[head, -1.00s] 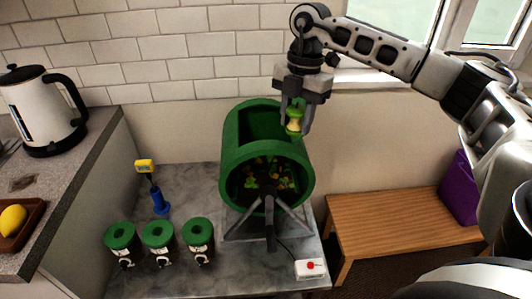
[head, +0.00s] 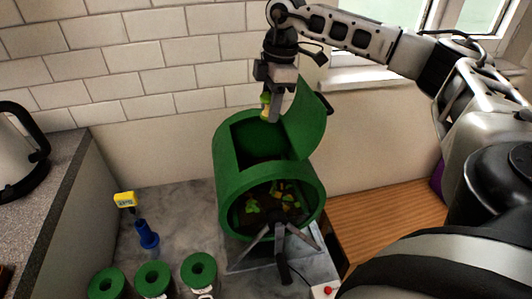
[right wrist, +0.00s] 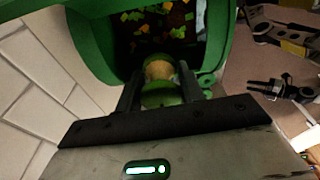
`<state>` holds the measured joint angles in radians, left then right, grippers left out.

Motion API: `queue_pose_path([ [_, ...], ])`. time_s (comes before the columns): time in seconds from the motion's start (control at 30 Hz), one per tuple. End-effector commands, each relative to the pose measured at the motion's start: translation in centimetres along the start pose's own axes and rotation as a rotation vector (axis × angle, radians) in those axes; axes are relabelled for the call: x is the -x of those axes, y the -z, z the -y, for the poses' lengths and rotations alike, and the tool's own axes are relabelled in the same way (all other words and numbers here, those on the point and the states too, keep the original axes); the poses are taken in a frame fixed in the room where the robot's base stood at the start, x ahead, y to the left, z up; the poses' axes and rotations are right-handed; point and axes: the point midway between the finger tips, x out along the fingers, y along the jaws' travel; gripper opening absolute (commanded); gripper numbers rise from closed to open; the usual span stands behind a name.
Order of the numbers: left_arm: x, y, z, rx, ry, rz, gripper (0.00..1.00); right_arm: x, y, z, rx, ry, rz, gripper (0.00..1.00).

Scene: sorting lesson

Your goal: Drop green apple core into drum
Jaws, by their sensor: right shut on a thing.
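The green apple core (head: 265,104) is held between the fingers of my right gripper (head: 270,112), which is shut on it. In the right wrist view the core (right wrist: 160,76) shows a pale middle and a green end between the two dark fingers. The green drum (head: 225,165) has an open hatch in its top, with a curved flap (head: 308,122) standing up at its right. The gripper hangs over the hatch's back part, close to the flap. The core is apart from the scraps inside. A dark, small arm end at the right wrist view's right edge may be my left gripper (right wrist: 275,92).
Several green-lidded canisters (head: 154,277) stand at front left. A kettle (head: 18,155) is on the left counter. A wooden bench (head: 385,220) is at right, and a tiled wall behind.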

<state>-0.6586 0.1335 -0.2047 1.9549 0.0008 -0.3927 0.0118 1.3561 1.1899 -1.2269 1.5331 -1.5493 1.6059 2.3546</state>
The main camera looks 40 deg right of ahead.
Motion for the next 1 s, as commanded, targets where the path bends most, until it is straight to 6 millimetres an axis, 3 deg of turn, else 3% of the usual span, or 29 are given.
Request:
queue_pose_path([
  [0.03,-0.7,-0.6,-0.1,0.001,-0.003,-0.006,0.36,-1.3,-0.2,0.0,0.0,-0.001,-0.001,0.16],
  [0.17,-1.0,-0.2,-0.4,0.005,-0.011,-0.025,0.36,-2.4,-0.4,0.0,0.0,-0.001,0.0,0.16],
  [0.5,-0.8,0.4,-0.3,-0.001,-0.014,-0.034,0.36,-2.5,-0.4,0.0,0.001,-0.001,-0.001,0.16],
  [0.53,-0.8,0.4,-0.3,-0.001,-0.014,-0.034,0.36,-2.5,-0.4,0.0,0.001,-0.001,-0.001,0.47],
  [0.6,-0.8,0.4,-0.3,-0.002,-0.014,-0.034,0.36,-2.5,-0.4,0.0,0.001,0.0,-0.001,0.64],
  [1.0,-0.9,0.4,-0.2,-0.004,-0.012,-0.036,0.36,-1.7,-0.3,0.0,0.001,-0.001,-0.001,0.64],
])
